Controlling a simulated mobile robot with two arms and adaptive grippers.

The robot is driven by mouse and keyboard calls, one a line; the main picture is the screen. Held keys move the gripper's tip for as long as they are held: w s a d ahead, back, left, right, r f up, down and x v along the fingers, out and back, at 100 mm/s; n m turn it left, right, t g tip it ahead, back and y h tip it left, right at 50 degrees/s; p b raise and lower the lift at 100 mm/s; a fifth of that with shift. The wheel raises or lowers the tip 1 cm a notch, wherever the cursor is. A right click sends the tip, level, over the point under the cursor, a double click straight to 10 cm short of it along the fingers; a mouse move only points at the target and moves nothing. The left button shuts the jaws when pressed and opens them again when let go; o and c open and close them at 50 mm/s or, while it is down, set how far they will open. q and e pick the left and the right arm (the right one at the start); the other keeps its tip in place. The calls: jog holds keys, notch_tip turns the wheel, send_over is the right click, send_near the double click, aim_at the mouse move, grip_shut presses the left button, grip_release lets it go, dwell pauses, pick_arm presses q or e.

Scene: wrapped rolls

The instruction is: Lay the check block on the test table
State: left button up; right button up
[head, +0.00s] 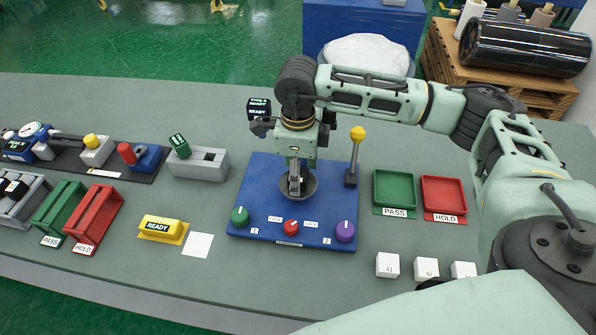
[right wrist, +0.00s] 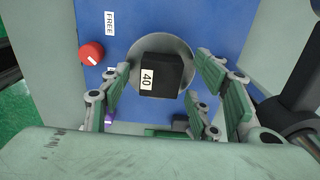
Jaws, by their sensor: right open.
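A dark block (right wrist: 160,74) with a white label reading 40 sits on the round grey plate (right wrist: 186,55) of the blue test table. In the head view the blue test table (head: 258,190) is at the centre, and its round plate (head: 310,187) is partly covered by my right gripper (head: 296,188). In the right wrist view my right gripper (right wrist: 168,95) is open, with its fingers on both sides of the block and gaps between. The block is hidden or too unclear in the head view. My left gripper is not in view.
Green, red and purple knobs (head: 345,231) line the blue table's front. A yellow-topped lever (head: 355,150) stands at its right. Green PASS (head: 395,174) and red HOLD (head: 443,181) trays lie further right. White numbered blocks (head: 388,265) stand at the front right.

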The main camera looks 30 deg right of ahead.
notch_tip(320, 180, up, 12)
dwell(0.4)
jog(key=shift+f, duration=0.15)
